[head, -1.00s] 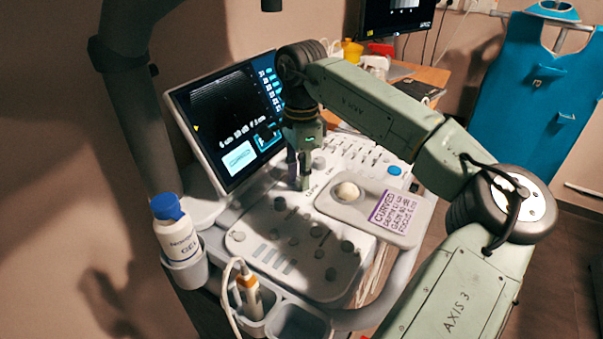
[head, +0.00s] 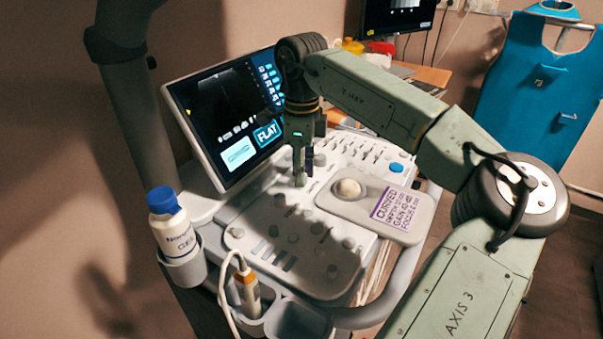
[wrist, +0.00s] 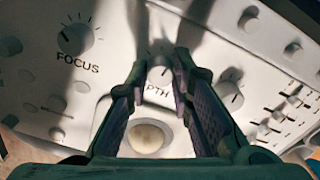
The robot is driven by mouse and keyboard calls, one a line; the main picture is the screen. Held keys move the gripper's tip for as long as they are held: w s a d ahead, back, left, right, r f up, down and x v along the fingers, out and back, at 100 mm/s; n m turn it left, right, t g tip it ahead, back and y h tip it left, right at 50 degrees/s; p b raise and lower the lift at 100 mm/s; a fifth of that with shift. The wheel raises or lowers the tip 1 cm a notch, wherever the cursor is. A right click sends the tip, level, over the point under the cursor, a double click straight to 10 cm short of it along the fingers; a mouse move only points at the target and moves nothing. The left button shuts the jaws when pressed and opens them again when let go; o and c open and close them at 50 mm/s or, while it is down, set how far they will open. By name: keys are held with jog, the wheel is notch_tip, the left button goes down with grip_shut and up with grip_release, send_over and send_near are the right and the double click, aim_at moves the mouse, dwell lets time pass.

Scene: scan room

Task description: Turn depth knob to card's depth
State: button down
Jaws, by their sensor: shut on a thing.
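The depth knob (wrist: 160,75) is a pale round knob on the console, with the partly covered label "DEPTH" below it in the wrist view. My gripper (wrist: 160,70) is shut on it, one finger on each side. In the head view my gripper (head: 305,180) points down onto the console's upper middle and hides the knob. The card (head: 390,207) is white with a purple border and lies at the right of the trackball. It reads "CURVED" with depth, gain and focus lines; its depth value is too small to read.
The screen (head: 220,110) stands close behind my gripper and shows "FLAT". The focus knob (wrist: 75,38) is left of the depth knob in the wrist view; another knob (wrist: 230,90) is to its right. A gel bottle (head: 172,225) and a probe (head: 248,290) are at the front left.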

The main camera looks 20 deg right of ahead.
jog(key=m+b, duration=0.1)
jog(key=m, duration=0.3)
jog(key=shift+m, duration=0.3)
jog(key=shift+m+b, duration=0.5)
jog(key=shift+m, duration=2.1)
jog(key=c, duration=1.4)
grip_release()
jog(key=shift+r, duration=0.1)
notch_tip(320, 180, up, 12)
jog(key=shift+f, duration=0.1)
